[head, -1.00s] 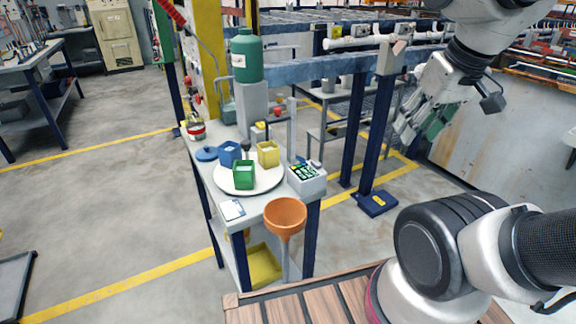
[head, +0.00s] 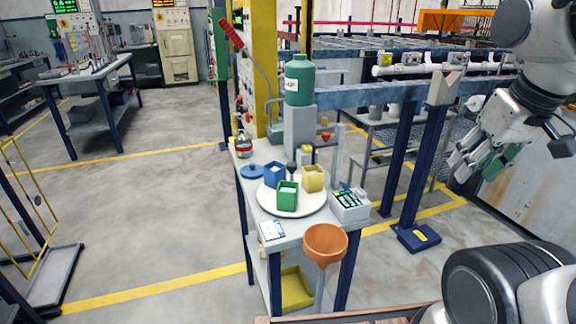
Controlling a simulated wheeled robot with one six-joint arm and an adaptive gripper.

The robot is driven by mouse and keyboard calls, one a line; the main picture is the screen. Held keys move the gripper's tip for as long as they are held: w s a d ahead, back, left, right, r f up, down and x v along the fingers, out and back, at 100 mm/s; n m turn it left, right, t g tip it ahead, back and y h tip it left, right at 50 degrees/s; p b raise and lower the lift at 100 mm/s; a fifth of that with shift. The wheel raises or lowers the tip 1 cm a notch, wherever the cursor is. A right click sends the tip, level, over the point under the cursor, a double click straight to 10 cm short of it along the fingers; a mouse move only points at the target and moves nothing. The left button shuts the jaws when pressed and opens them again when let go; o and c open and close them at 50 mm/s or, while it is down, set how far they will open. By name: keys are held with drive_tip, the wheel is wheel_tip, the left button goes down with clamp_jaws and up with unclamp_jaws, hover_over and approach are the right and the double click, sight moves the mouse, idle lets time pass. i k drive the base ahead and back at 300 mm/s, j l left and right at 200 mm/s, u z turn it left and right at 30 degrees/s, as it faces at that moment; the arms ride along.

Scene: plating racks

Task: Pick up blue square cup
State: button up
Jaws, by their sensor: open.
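The blue square cup (head: 273,173) stands upright on a round white plate (head: 267,199) on a narrow grey table. A green square cup (head: 287,197) stands in front of it and hides part of its lower right side. A yellow square cup (head: 313,178) stands to its right on the same plate. My gripper (head: 470,170) is at the upper right, well to the right of the table and apart from all the cups. Its fingers are open and I see nothing between them.
A blue round lid (head: 252,171) lies left of the plate. A green bottle (head: 299,80) stands on a grey block behind. A grey device (head: 349,206) sits right of the plate, and an orange funnel (head: 325,242) stands at the table's front. Dark blue posts rise between table and gripper.

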sight(275, 175)
drive_tip(key=j, duration=0.5)
drive_tip(key=k+j, duration=0.15)
drive_tip(key=j, duration=0.4)
drive_tip(key=j+z, duration=0.1)
drive_tip(key=j, duration=0.4)
drive_tip(key=k+j, duration=0.15)
drive_tip(key=j, duration=0.4)
drive_tip(key=k+j, duration=0.1)
drive_tip(key=j, duration=0.4)
drive_tip(key=i+z, duration=0.05)
